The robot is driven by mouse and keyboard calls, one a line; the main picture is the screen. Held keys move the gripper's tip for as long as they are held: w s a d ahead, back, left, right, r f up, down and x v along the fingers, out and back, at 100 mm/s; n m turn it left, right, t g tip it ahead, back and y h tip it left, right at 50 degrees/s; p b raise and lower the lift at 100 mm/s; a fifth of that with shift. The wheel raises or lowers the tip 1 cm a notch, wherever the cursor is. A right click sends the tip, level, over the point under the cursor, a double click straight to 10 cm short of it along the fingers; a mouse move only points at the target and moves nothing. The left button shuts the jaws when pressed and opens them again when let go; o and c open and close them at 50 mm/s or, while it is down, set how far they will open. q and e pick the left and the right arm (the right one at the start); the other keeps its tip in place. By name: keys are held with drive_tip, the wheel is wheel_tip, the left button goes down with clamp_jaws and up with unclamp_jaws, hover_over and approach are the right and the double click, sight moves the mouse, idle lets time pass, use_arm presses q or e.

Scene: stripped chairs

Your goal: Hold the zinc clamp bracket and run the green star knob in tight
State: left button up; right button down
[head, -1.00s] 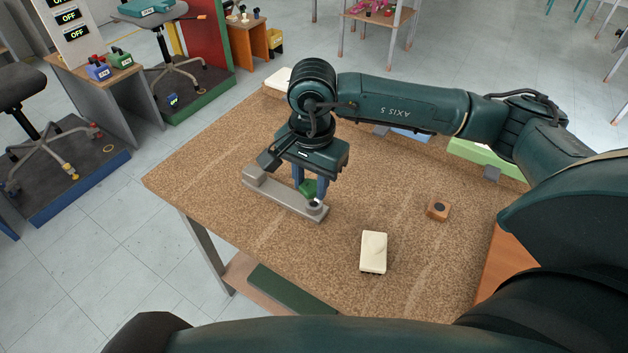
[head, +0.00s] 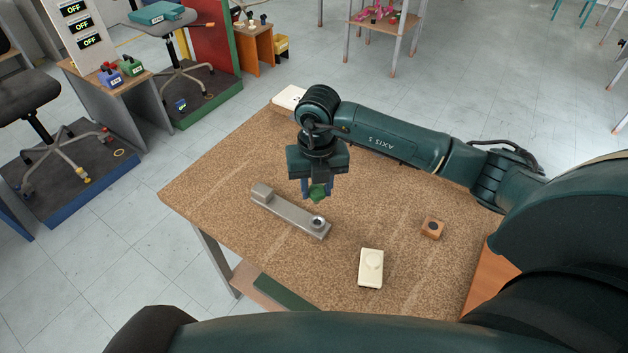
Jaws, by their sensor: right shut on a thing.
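The zinc clamp bracket (head: 288,211) is a grey bar lying on the cork-topped bench, with a raised block at its far left end and a round dark-centred boss (head: 318,222) at its near right end. My right gripper (head: 319,191) points down above the bracket, shut on the green star knob (head: 318,194). In the picture the knob sits just beyond the boss and looks apart from it; the exact height gap is hard to tell. No gripper is on the bracket. My left gripper is not in view.
On the cork bench (head: 230,170) a cream block with a round top (head: 371,267) and a small orange-brown block with a dark centre (head: 432,228) lie near the bracket. A white item (head: 288,96) is at the far corner. The cork left of the bracket is clear.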

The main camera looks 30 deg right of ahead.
sight(318, 201)
drive_tip(key=m, duration=0.2)
drive_tip(key=shift+d+m, duration=0.2)
drive_tip(key=shift+m, duration=0.1)
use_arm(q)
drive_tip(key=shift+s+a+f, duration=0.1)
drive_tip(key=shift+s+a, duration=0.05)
use_arm(e)
drive_tip(key=shift+f, duration=0.1)
drive_tip(key=shift+f+b, duration=0.5)
drive_tip(key=shift+f, duration=0.25)
wheel_tip(318, 201, down, 3)
drive_tip(key=b, duration=0.2)
drive_tip(key=shift+f+b, duration=0.1)
drive_tip(key=shift+b, duration=0.2)
drive_tip(key=shift+f+b, duration=0.3)
drive_tip(key=shift+f, duration=0.15)
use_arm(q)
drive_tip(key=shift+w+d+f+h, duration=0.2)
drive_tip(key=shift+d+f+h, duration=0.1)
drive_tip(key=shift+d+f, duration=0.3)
use_arm(e)
drive_tip(key=shift+f, duration=0.1)
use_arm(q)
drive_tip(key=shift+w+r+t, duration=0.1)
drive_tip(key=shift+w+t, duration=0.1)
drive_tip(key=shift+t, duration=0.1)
use_arm(e)
drive_tip(key=shift+f, duration=0.1)
